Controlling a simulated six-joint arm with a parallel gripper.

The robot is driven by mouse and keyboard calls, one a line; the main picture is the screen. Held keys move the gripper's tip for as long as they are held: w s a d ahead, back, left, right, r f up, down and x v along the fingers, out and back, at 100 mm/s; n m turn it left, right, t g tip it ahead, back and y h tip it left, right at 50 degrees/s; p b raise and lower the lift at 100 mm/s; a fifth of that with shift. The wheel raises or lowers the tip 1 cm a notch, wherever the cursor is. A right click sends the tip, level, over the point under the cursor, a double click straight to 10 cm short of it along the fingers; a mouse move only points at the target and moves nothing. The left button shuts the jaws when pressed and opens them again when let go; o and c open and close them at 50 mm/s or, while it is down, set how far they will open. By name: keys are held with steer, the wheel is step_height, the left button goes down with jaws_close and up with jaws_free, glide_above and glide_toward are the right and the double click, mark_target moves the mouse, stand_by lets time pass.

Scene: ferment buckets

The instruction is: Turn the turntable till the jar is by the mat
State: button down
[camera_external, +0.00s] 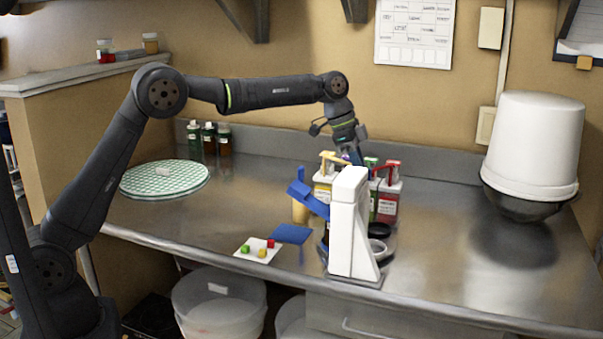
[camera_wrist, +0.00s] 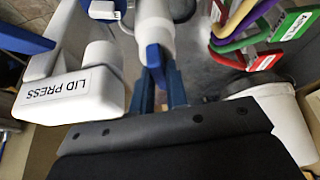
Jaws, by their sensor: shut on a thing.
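My gripper (camera_external: 352,158) reaches down behind the white press, among bottles with coloured handles. In the wrist view my gripper (camera_wrist: 162,92) is shut on a blue upright piece (camera_wrist: 154,58) below a white cylinder; what that piece belongs to is unclear. A flat blue square (camera_external: 291,234), possibly the mat, lies left of the press. A tan cylinder (camera_external: 300,212) stands behind it; I cannot tell whether it is the jar.
The white lid press (camera_external: 351,225) with its blue lever stands close in front of my gripper; its label shows in the wrist view (camera_wrist: 60,88). Labelled bottles (camera_external: 388,200) crowd beside my gripper. The right counter front is clear.

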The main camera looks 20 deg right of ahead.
steer(key=shift+w+d+m+g+y, duration=0.1)
steer(key=shift+m+g+y, duration=0.25)
steer(key=shift+m, duration=0.95)
steer(key=shift+m+g+y, duration=0.15)
steer(key=shift+m+y, duration=0.4)
steer(key=shift+m, duration=0.75)
steer(key=shift+d+m+y, duration=0.1)
steer(key=shift+m+y, duration=0.5)
steer(key=shift+m, duration=1.7)
steer(key=c, duration=1.4)
jaws_free()
steer(key=shift+c, duration=0.2)
steer(key=shift+r, duration=2.1)
steer(key=s+a+r, duration=0.5)
steer(key=s+r, duration=0.1)
steer(key=s, duration=0.4)
steer(key=shift+s+a+r, duration=0.15)
steer(key=shift+a+r, duration=0.05)
steer(key=shift+r, duration=0.2)
